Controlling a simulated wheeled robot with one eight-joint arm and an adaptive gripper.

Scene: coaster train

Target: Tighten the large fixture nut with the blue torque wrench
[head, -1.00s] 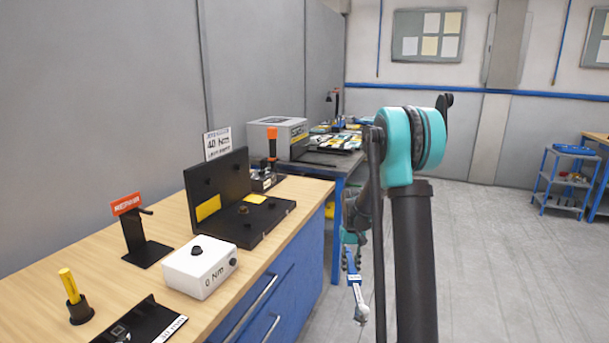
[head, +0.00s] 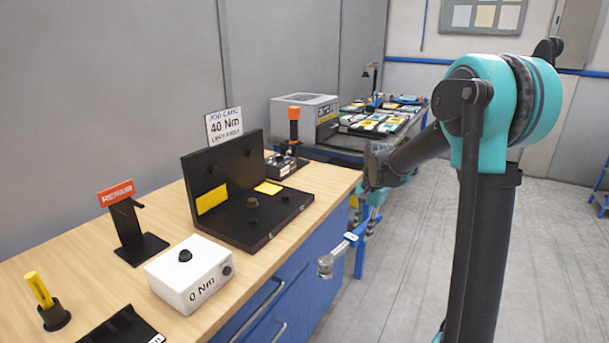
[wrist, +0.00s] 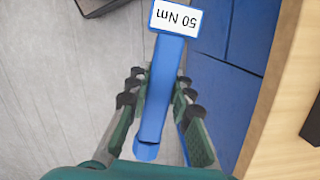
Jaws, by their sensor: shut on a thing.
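In the wrist view the wrench (wrist: 158,95) carries a label reading 50 Nm, seen upside down. My gripper (wrist: 159,80) is shut around the blue handle; in the head view it is small and partly hidden behind the wrench and arm. The black fixture (head: 283,222) stands on the bench, left of the wrench, with yellow pads and several dark nuts. The largest-looking nut (head: 253,201) stands on its base plate. The wrench is apart from it.
The wooden bench (head: 120,248) also holds a white 0 Nm box (head: 190,275), a red-signed stand (head: 128,235), and a yellow-handled tool (head: 40,290). A 40 Nm card (head: 224,125) stands behind the fixture. Open floor lies to the right.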

